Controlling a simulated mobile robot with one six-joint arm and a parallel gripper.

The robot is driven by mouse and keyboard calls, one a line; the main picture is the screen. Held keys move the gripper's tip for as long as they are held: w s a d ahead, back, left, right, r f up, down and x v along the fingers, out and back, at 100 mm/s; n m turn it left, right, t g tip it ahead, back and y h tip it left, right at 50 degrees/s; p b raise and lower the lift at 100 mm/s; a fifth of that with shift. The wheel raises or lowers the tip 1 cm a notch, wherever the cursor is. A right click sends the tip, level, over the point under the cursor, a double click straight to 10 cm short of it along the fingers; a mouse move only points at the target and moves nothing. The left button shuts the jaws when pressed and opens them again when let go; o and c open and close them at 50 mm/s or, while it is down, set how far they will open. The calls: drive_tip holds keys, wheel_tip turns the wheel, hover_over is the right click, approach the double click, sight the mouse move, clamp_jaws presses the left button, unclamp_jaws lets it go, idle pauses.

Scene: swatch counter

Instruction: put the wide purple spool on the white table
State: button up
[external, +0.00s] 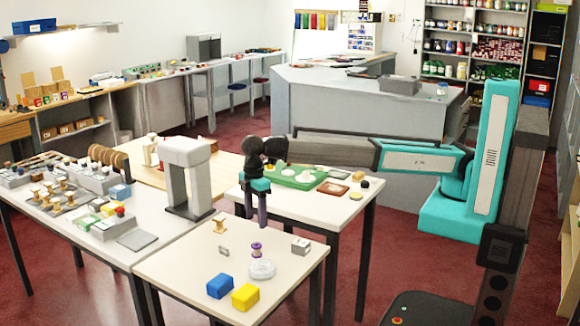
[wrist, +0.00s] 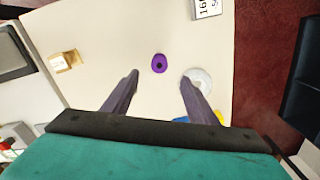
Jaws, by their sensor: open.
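The purple spool (external: 256,250) stands upright on the pale front table (external: 180,262). In the wrist view the spool (wrist: 158,62) shows from above, just beyond my fingertips and roughly centred between them. My gripper (external: 256,222) points down above the spool, apart from it. In the wrist view my gripper (wrist: 161,77) is open with nothing between its fingers. Several tables are pale; a whiter one (external: 118,246) adjoins the front table at the left and another (external: 335,212) stands behind it.
A clear round dish (external: 262,269) sits close to the spool. Blue (external: 220,286) and yellow (external: 245,297) blocks lie at the front. A small wooden spool (external: 220,222), a labelled box (external: 301,246) and a grey arch (external: 188,175) are nearby. The front table's left part is bare.

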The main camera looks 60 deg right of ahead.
sight(257, 245)
drive_tip(key=m, duration=0.4)
drive_tip(key=m+b, duration=0.1)
drive_tip(key=m, duration=0.3)
drive_tip(key=r+m+b, duration=0.1)
drive_tip(key=m, duration=0.3)
drive_tip(key=shift+w+a+r, duration=0.1)
drive_tip(key=shift+w, duration=0.05)
drive_tip(key=shift+f+p, duration=0.85)
drive_tip(key=shift+f, duration=3.4)
drive_tip(key=shift+f, duration=0.1)
drive_tip(key=shift+f+p, duration=1)
drive_tip(key=shift+f, duration=1.55)
